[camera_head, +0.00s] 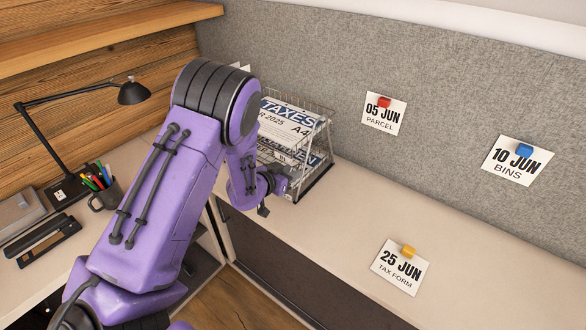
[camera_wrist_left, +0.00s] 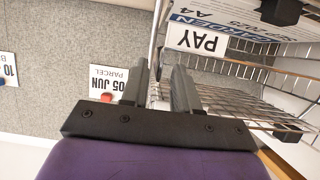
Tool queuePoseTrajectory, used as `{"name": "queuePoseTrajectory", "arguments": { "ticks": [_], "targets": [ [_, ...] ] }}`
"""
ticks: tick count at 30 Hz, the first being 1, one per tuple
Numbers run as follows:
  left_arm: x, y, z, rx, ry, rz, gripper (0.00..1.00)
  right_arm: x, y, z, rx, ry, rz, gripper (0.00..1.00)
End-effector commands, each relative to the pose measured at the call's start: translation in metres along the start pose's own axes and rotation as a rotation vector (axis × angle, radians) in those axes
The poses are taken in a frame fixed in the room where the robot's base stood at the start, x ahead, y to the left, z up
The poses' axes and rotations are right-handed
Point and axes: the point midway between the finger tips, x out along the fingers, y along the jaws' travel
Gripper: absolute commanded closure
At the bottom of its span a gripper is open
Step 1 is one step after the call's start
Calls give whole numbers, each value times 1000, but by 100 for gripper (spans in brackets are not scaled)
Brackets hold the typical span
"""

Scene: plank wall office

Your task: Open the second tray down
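A wire letter-tray stack (camera_head: 328,128) stands on the desk against the grey felt panel. Its upper tray holds papers marked TAXES (camera_head: 288,112). Lower papers are partly hidden by my arm. My left gripper (camera_head: 281,184) is at the front of the stack, low down, with its fingertips hard to make out there. In the left wrist view its two fingers (camera_wrist_left: 158,78) stand apart, close to the wire tray (camera_wrist_left: 235,98), and a bright wire edge shows between them. I cannot tell whether they touch it. My right gripper is out of view.
Notes marked 05 JUN (camera_head: 383,115) and 10 JUN (camera_head: 515,163) hang on the felt panel. A 25 JUN note (camera_head: 400,267) lies on the desk. A pen mug (camera_head: 104,192) and black lamp (camera_head: 127,92) are at left. The desk right of the stack is mostly clear.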

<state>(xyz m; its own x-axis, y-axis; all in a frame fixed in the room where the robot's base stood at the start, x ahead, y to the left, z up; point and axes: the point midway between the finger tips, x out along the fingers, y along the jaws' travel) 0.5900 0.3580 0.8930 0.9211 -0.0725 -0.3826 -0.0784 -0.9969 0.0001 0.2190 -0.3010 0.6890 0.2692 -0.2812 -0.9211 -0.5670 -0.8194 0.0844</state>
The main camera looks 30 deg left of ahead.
Motion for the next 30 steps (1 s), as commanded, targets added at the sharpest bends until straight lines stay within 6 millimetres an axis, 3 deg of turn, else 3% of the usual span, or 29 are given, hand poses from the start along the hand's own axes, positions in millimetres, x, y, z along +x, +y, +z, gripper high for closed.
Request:
{"name": "queuePoseTrajectory", "arguments": {
  "ticks": [5,13,14,16,30],
  "targets": [
    [20,0,0,0,0,0,70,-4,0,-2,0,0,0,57],
    [23,0,1,-1,-1,0,70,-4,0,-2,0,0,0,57],
    [23,0,1,-1,-1,0,77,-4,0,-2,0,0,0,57],
    [23,0,1,-1,-1,0,100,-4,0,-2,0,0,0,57],
    [23,0,0,-1,-1,-1,100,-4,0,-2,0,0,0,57]
  ]
}}
